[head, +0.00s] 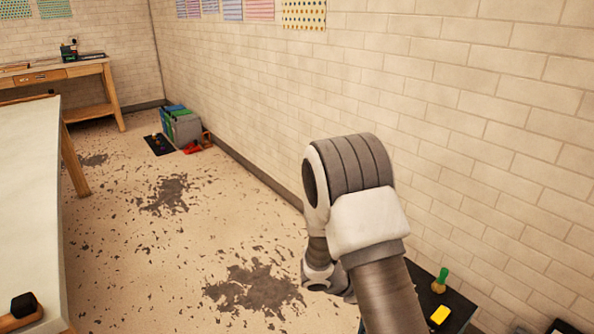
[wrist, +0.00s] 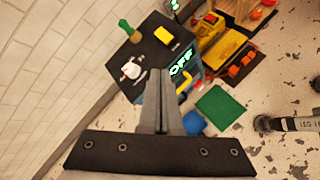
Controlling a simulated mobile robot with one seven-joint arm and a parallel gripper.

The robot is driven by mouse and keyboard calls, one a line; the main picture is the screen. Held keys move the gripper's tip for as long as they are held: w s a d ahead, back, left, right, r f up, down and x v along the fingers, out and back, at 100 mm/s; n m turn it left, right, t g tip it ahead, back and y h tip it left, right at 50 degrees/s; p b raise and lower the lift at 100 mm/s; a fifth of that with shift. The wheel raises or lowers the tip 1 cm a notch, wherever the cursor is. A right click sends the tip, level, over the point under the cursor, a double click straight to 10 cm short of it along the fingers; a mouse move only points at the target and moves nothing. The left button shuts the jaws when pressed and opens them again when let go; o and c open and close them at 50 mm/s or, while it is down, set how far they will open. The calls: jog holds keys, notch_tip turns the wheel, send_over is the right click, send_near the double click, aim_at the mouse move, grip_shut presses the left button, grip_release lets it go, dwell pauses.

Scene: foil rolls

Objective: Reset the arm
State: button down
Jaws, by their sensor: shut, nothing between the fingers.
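My arm rises from the bottom right of the head view and bends over at a grey and white joint. Its farther links show low behind the forearm, and my gripper itself is hidden there. In the wrist view my gripper (wrist: 158,73) shows with its two grey fingers together and nothing between them. It is above the floor and in front of a dark-topped cabinet, holding no object.
The black cabinet top (head: 448,309) carries a green-handled brush (head: 440,280) and a yellow block (head: 440,314). A pale table (head: 30,200) stands left; open floor lies between.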

jog(key=s+d+r+m+g+y, duration=0.15)
jog(key=s+r+m, duration=0.3)
jog(key=r, duration=0.65)
jog(key=s+a+r+m+t+y, duration=0.2)
jog(key=s+a+r+m+y, duration=0.25)
jog(key=s+r, duration=0.45)
jog(key=s+a+r+m+t+y, duration=0.2)
jog(key=s+a+r+m+y, duration=0.25)
jog(key=s+r, duration=0.5)
notch_tip(320, 180, up, 21)
jog(key=p, duration=2.1)
jog(key=shift+s+d+r+m+p, duration=0.2)
jog(key=shift+d+m+p, duration=0.1)
jog(key=shift+m+p, duration=0.1)
jog(key=shift+d+h, duration=0.15)
jog(key=shift+h, duration=0.1)
